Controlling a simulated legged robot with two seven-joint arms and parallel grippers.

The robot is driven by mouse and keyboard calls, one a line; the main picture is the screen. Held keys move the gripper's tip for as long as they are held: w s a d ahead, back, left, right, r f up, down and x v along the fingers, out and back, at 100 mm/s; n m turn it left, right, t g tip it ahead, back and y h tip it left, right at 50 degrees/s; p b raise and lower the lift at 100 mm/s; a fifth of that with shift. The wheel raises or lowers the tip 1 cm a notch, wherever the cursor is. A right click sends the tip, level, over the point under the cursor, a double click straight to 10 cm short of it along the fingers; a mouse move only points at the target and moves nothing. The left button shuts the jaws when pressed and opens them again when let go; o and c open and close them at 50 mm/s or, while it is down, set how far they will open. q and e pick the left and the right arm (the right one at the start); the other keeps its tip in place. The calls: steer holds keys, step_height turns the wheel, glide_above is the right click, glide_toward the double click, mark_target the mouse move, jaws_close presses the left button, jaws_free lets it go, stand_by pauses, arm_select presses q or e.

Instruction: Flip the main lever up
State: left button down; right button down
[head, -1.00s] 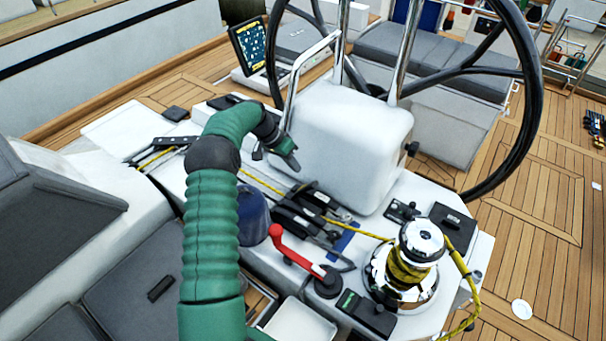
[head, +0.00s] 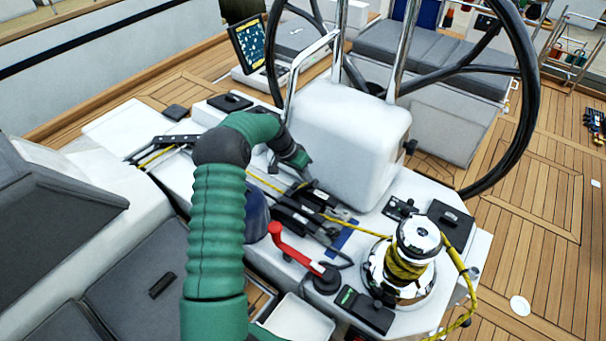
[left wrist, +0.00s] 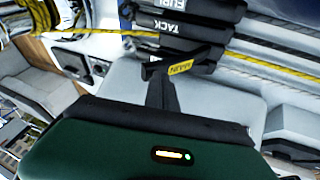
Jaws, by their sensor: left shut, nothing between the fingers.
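The main lever (left wrist: 180,66) is black with a yellow MAIN label in the left wrist view. It lies beside black levers marked TACK (left wrist: 185,28) and FURL. In the head view these levers form a dark bank (head: 297,215) beside the white pedestal. My left gripper (head: 306,172) is shut and empty at the far end of this bank, beside the pedestal. In the left wrist view its dark fingers (left wrist: 163,92) point at the MAIN label, very close to it; I cannot tell whether they touch. My right gripper is not in view.
The white pedestal (head: 350,135) and black steering wheel (head: 530,110) stand close on the right. A red-handled lever (head: 295,250) and a chrome winch (head: 418,240) with yellow rope are nearer. Yellow rope runs along the lever bank. The wooden deck at right is mostly open.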

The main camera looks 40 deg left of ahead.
arm_select(q)
steer(key=d+f+y+b, duration=0.2)
steer(key=d+f, duration=0.1)
steer(key=d+f+y+b, duration=0.2)
steer(key=d+f, duration=0.2)
steer(key=d+f+m+y+b, duration=0.1)
steer(key=d+f+y+b, duration=0.1)
steer(key=d+f, duration=0.1)
steer(key=shift+w+d+f+g, duration=0.25)
steer(key=shift+w+f+g, duration=0.1)
steer(key=shift+w+g, duration=0.05)
steer(key=shift+s+d+f, duration=0.1)
steer(key=shift+s+f, duration=0.05)
stand_by(0.4)
steer(key=w+d+p+v, duration=0.1)
steer(key=p+v, duration=0.1)
steer(key=v, duration=1.1)
steer(key=shift+w+d+r, duration=0.25)
steer(key=shift+w, duration=0.05)
